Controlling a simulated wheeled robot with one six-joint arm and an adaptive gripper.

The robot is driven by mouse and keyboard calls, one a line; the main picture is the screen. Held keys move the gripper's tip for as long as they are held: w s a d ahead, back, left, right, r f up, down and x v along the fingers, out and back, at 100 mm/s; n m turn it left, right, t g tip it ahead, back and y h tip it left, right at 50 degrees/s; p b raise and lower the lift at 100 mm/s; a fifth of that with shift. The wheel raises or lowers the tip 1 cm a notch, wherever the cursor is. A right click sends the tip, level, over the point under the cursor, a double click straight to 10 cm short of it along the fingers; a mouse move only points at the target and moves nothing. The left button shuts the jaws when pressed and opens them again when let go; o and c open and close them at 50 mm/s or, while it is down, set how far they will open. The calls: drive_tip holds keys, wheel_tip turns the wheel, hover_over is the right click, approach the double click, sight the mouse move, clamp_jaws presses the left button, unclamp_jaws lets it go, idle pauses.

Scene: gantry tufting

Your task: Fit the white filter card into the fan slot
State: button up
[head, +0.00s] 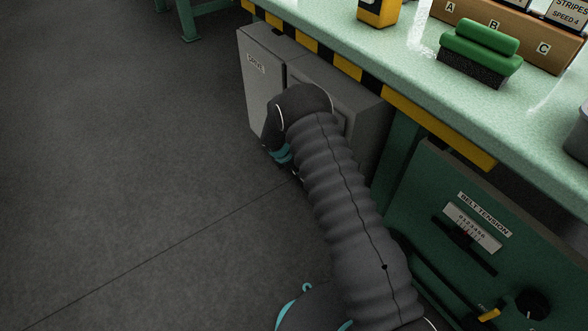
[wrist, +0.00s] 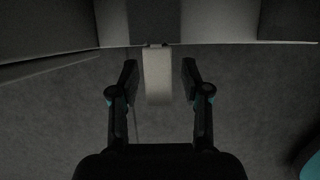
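My gripper (wrist: 160,80) is open in the wrist view, its two dark fingers apart. A pale upright strip (wrist: 158,80) shows between the fingers, with a gap on each side. Its top meets a dark edge, and I cannot tell whether it is the white filter card or a part of the cabinet. In the head view my ribbed arm reaches to the grey cabinet (head: 262,95) under the bench, and it hides my gripper and part of the cabinet front. I cannot make out the fan slot in either view.
The green bench (head: 400,65) with a yellow-black striped edge overhangs the cabinet. A green-handled brush (head: 480,52) and a lettered wooden rack (head: 500,30) stand on it. A green belt tension panel (head: 475,230) is at the right. The floor at left is clear.

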drive_tip(key=shift+a+r, duration=0.1)
drive_tip(key=shift+r, duration=0.15)
drive_tip(key=s+a, duration=0.7)
drive_tip(key=a, duration=0.3)
drive_tip(key=shift+r, duration=0.3)
drive_tip(key=shift+a, duration=0.1)
